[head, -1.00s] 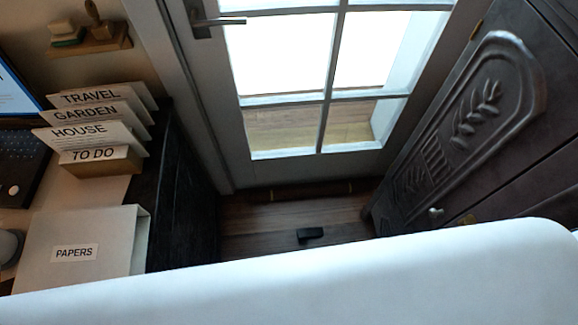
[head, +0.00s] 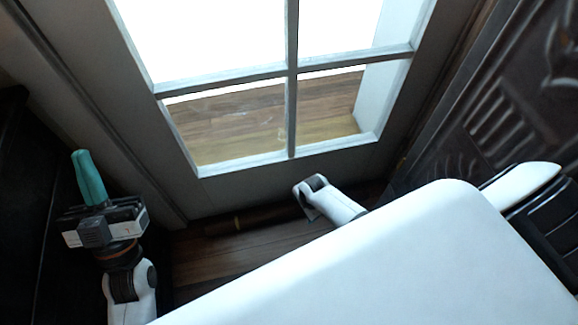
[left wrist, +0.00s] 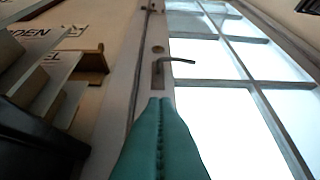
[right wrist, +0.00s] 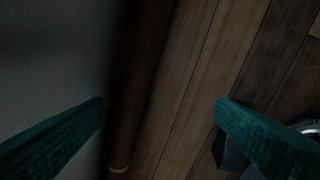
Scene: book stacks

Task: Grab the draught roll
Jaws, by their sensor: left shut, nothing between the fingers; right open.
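The draught roll (head: 265,217) is a long dark brown roll with yellowish bands, lying on the floor along the foot of the glazed door. In the right wrist view the roll (right wrist: 145,60) runs between the two teal fingers of my right gripper (right wrist: 159,101), which is open; I cannot tell how far above it the fingers are. In the head view my right arm reaches down to the roll, and its fingers are hidden. My left gripper (head: 83,153) points up at the left, shut and empty; its fingers also meet in the left wrist view (left wrist: 160,100).
The door (head: 240,178) stands right behind the roll. A dark carved cabinet (head: 510,90) is at the right, and dark furniture (head: 30,200) at the left. A small black object (right wrist: 230,152) lies on the floor by the right finger. My white body hides the front floor.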

